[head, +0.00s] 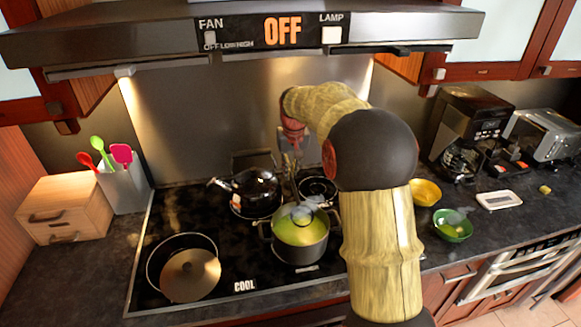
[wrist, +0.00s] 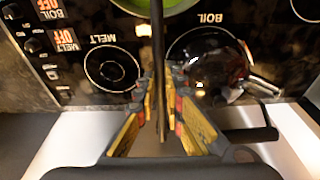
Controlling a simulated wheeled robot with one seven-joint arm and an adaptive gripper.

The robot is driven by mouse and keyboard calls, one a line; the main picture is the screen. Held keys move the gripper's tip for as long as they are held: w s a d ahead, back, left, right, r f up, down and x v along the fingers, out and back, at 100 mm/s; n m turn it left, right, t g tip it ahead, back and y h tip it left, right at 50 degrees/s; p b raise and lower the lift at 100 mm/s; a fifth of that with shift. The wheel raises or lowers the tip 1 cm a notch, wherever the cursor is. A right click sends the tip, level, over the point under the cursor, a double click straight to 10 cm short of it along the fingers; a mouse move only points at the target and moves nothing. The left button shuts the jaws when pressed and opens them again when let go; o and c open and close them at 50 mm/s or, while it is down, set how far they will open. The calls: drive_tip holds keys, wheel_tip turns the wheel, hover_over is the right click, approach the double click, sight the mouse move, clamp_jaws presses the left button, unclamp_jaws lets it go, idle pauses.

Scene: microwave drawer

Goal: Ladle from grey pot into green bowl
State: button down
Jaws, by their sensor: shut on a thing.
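The grey pot (head: 312,256) stands on the front middle of the stovetop, holding yellow-green contents. Its edge also shows at the top of the wrist view (wrist: 180,8). The green bowl (head: 443,231) sits on the counter to the right of my arm. My gripper (head: 292,158) is behind and above the pot. In the wrist view my gripper (wrist: 160,88) is shut on a dark, thin handle, apparently the ladle's (wrist: 158,45), which runs toward the pot. Whether the ladle's bowl is inside the pot is unclear.
A black kettle (head: 252,187) stands behind the pot on the left. An open pan with a brownish lid (head: 190,276) is at front left. A yellow bowl (head: 426,192) sits behind the green bowl. The range hood (head: 130,48) hangs over the stove.

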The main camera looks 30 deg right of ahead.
drive_tip(key=shift+w+d+r+g+y+p, duration=0.15)
drive_tip(key=shift+w+g+p, duration=0.25)
drive_tip(key=shift+p, duration=1.75)
drive_tip(key=shift+w+d+r+g+y+p, duration=0.15)
drive_tip(key=shift+g+p, duration=0.45)
drive_tip(key=shift+p, duration=1.55)
drive_tip(key=shift+w+a+f+g+p, duration=0.15)
drive_tip(key=shift+g+p, duration=0.15)
drive_tip(key=shift+p, duration=0.7)
